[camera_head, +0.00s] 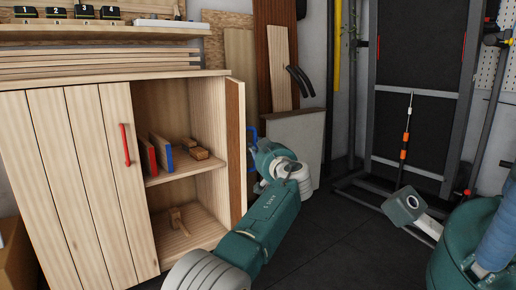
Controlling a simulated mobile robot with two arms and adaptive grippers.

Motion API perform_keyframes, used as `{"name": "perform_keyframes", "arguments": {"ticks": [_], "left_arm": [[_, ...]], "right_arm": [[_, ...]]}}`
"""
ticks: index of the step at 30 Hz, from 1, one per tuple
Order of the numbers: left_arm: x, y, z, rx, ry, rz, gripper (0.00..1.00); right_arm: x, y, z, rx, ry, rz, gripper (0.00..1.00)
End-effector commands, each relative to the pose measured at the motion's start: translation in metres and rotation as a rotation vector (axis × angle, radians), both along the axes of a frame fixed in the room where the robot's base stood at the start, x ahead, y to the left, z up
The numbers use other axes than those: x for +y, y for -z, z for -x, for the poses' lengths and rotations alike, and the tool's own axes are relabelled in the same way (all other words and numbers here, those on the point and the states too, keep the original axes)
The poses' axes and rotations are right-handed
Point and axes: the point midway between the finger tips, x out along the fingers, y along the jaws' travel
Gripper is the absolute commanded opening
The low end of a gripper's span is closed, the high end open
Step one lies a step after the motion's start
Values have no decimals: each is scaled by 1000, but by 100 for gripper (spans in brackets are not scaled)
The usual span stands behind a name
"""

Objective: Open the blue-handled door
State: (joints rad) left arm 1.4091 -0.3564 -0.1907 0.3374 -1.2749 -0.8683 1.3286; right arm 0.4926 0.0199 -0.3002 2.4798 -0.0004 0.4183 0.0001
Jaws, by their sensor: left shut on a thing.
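The wooden cabinet (210,75) has a right door (236,150) that stands wide open, seen nearly edge-on. Its blue handle (253,134) shows in part on the door's outer face, just beyond the door edge. My left gripper (257,143) is at this handle and shut on it. My wrist hides most of the fingers and part of the handle. The left door (75,180), with a red handle (125,145), is closed.
A pale panel (302,140) leans behind the open door. Dark floor (335,235) is clear to the right.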

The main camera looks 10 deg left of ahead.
Motion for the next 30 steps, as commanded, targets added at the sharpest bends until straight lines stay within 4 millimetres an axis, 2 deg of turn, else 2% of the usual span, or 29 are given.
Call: {"name": "perform_keyframes", "arguments": {"ticks": [1, 14, 15, 17, 30], "left_arm": [[8, -7, -1, -9, -11, -4, 0], [8, -8, -1, -11, -14, -7, 0], [8, -8, -1, -11, -14, -7, 23], [8, -7, -1, -10, -14, -6, 35], [4, -2, 0, -3, -9, -3, 37]], "right_arm": [[0, 0, 0, 0, 0, 0, 40], [0, -2, 2, -6, -1, -1, 40], [0, -2, 3, -7, -1, 0, 40], [0, -2, 3, -9, -1, 0, 40], [0, -1, 1, -4, 0, -1, 40]]}}
